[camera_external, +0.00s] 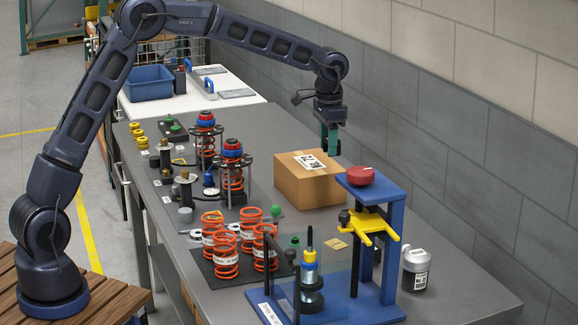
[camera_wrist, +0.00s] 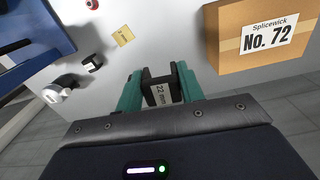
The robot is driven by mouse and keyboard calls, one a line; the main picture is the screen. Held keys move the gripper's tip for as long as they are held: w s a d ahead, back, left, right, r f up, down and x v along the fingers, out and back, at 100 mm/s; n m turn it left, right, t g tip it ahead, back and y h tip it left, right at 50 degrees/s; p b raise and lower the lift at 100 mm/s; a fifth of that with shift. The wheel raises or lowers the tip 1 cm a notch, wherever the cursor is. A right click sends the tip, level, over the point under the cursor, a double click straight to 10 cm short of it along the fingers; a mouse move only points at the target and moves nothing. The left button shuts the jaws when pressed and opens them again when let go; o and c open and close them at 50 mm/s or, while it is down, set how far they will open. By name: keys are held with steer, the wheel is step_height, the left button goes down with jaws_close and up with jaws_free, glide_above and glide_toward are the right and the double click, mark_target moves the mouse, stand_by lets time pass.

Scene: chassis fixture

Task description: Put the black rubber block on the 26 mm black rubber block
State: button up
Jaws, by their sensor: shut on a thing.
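My gripper (camera_external: 330,146) hangs high over the back of the bench, beyond the cardboard box. In the wrist view its green fingers (camera_wrist: 160,88) are shut on a black rubber block (camera_wrist: 161,78). The block has a white label reading "22 mm" and is held clear of the bench. Small dark pieces stand at the left side of the bench in the external view, including one dark block (camera_external: 155,161). Their labels are too small to read, so I cannot tell which is the 26 mm black rubber block.
A cardboard box (camera_external: 309,184) stands near my gripper; its "No. 72" label shows in the wrist view (camera_wrist: 268,35). A blue fixture (camera_external: 391,245) with a yellow clamp is in front. Orange springs (camera_external: 226,256) and spring struts (camera_external: 232,178) crowd the left. A grey wall runs behind.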

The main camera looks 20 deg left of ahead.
steer(key=d+r, duration=0.3)
steer(key=d, duration=1.3)
steer(key=shift+n, duration=0.3)
steer(key=f, duration=1.9)
steer(key=shift+s+d+f, duration=0.2)
steer(key=shift+s+d, duration=0.1)
steer(key=shift+s, duration=0.05)
steer(key=shift+f, duration=0.15)
steer(key=o, duration=1)
